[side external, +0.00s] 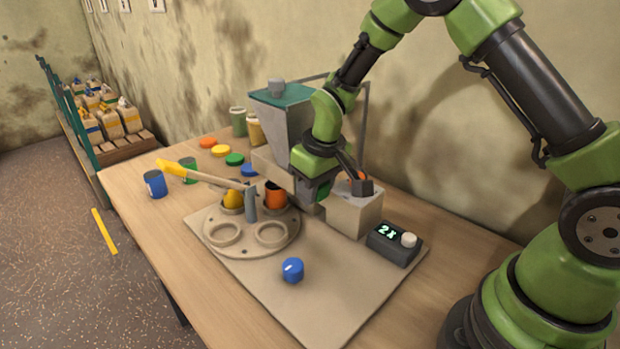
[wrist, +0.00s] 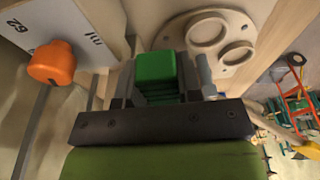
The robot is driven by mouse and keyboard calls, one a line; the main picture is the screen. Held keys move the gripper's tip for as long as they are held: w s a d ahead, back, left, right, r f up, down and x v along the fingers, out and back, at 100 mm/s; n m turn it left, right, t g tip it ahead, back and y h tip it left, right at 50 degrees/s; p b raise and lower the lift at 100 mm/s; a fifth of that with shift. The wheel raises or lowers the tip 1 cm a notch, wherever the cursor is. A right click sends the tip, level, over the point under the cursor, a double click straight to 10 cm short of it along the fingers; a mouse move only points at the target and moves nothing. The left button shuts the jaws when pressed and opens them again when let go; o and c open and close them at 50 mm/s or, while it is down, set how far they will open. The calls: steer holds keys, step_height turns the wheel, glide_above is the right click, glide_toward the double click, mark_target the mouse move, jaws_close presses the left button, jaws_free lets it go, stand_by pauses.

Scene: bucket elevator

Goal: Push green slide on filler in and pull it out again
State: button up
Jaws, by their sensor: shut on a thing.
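The green slide (wrist: 157,66) is a block between the two fingers of my gripper (wrist: 160,80) in the wrist view. My gripper is shut on it. In the side view my gripper (side external: 316,190) is low at the front of the filler (side external: 283,125), a grey hopper with a teal lid on a beige body. The green slide (side external: 322,192) shows only in part there, mostly covered by the gripper. How far in the slide sits is hard to tell. An orange knob (wrist: 52,64) is left of the slide in the wrist view.
A round plate (side external: 252,245) with ring holders stands in front of the filler; two rings are empty, others hold a yellow and an orange cup (side external: 275,195).

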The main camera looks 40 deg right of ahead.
stand_by(0.4)
steer(key=shift+s, duration=2.85)
steer(key=shift+w, duration=0.1)
steer(key=o, duration=0.7)
steer(key=shift+r, duration=0.1)
